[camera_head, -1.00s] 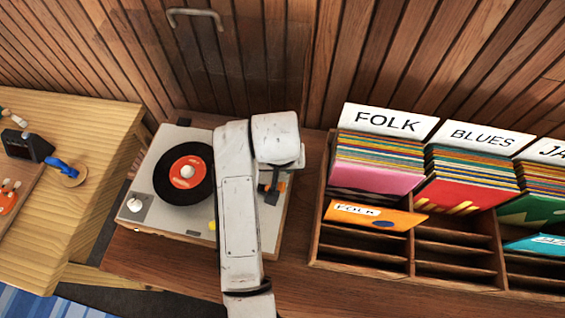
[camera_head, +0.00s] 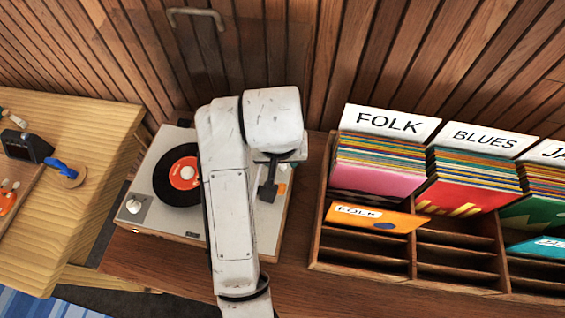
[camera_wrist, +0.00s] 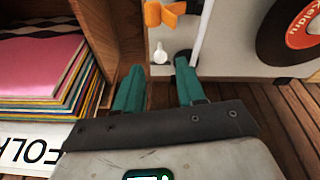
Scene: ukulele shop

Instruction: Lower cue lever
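The turntable (camera_head: 160,225) stands on the wooden counter with a black record with a red label (camera_head: 178,176). My arm covers its middle. My gripper (camera_head: 268,190) is over its right side. In the wrist view, my gripper (camera_wrist: 158,78) has two teal fingers apart, with nothing between them. Just beyond the fingertips is a small pale lever with a rounded end (camera_wrist: 160,53), probably the cue lever. An orange part (camera_wrist: 166,12) sits past it. A white tonearm rod (camera_wrist: 203,38) runs close by the right finger. Whether either finger touches anything cannot be told.
A wooden record rack (camera_head: 314,235) with folk and blues sleeves stands right of the turntable; its side is close to my left finger in the wrist view. A plank wall (camera_head: 340,60) rises behind. A lighter wooden table (camera_head: 90,190) is at the left.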

